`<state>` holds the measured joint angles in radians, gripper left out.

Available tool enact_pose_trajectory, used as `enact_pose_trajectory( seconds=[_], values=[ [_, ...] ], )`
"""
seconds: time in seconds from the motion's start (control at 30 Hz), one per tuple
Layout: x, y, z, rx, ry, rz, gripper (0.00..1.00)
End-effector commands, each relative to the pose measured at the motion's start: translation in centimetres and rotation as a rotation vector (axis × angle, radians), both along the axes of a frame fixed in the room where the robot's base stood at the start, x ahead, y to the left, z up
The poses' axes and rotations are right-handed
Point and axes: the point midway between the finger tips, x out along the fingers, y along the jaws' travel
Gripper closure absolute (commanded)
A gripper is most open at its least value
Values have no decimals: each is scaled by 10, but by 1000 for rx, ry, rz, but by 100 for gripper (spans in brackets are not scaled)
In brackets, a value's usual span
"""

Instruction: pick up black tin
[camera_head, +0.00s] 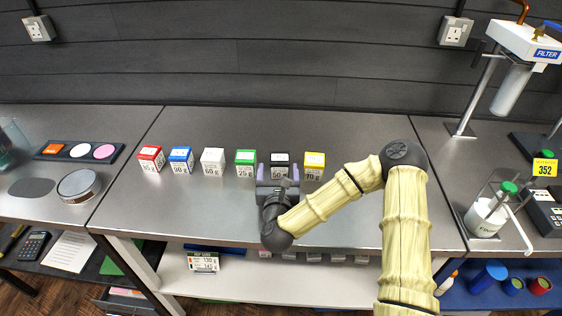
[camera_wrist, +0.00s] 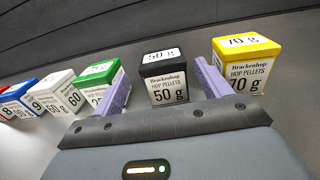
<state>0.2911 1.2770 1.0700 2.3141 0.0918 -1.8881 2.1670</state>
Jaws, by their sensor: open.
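The black tin (camera_head: 280,163) stands upright on the steel counter in the head view, between the green tin (camera_head: 245,163) and the yellow tin (camera_head: 314,165). In the wrist view the black tin (camera_wrist: 164,77) shows a label reading "Brackenhop Hop Pellets 50 g". My gripper (camera_head: 277,175) is open, low in front of the black tin. In the wrist view its purple fingers (camera_wrist: 160,88) are to the left and right of the tin, apart from each other. I cannot tell how far the fingers reach along its sides. My gripper hides the tin's lower front in the head view.
Red (camera_head: 151,159), blue (camera_head: 181,160) and white (camera_head: 213,161) tins stand in the same row to the left. The yellow tin (camera_wrist: 246,65) and green tin (camera_wrist: 103,80) are close beside my fingers. A filter stand (camera_head: 478,95) is at the right. The counter behind the row is clear.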

Motion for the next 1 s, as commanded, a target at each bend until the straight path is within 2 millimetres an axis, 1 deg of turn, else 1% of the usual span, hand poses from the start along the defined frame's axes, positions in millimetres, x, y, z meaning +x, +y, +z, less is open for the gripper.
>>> enact_pose_trajectory(
  seconds=[0.03,0.13,0.47,0.57,0.7,0.8,0.9,1.0],
  values=[
    [7,0,1,0,-2,-1,24],
    [13,1,0,1,0,2,24],
    [14,5,0,1,1,8,24],
    [22,2,1,0,0,5,24],
    [44,-3,1,-1,-1,0,24],
    [58,-4,0,0,0,-1,24],
    [65,-4,-1,0,0,-1,24],
    [67,-4,-1,0,1,0,24]
  ],
)
